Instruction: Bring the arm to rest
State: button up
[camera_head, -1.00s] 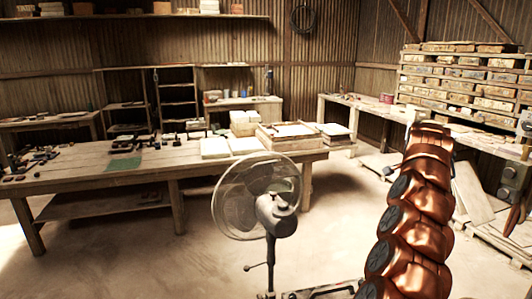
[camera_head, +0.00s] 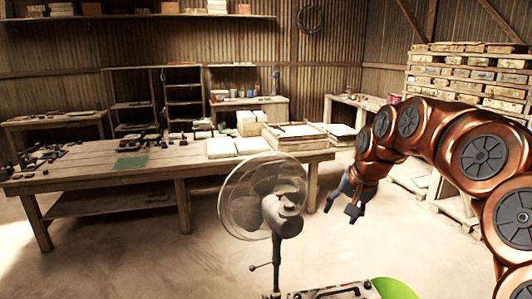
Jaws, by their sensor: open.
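My arm (camera_head: 440,140) is copper-coloured with dark round joint caps. It comes in from the right edge, arches over and bends down at its end. My gripper (camera_head: 341,211) hangs at that end, right of the fan and in front of the long table's right end. Its dark fingers point down and to the left. They are apart, with nothing visible between them.
A pedestal fan (camera_head: 262,200) stands close in front, left of my gripper. Behind it, a long wooden table (camera_head: 70,178) carries boxes, white slabs and small tools. A stacked rack (camera_head: 470,75) stands at the back right. Bare floor (camera_head: 120,255) lies at the front left.

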jog(key=s+f+n+g, duration=0.1)
jog(key=s+f, duration=0.3)
jog(key=s, duration=0.9)
jog(key=s+f+n+g+h, duration=0.1)
jog(key=s+f, duration=0.4)
jog(key=s, duration=0.8)
jog(key=s+f+n+g+h, duration=0.1)
jog(key=s+f+g, duration=0.3)
jog(key=s, duration=0.9)
jog(key=shift+s+a+f+n, duration=0.2)
jog(key=shift+f+n, duration=0.5)
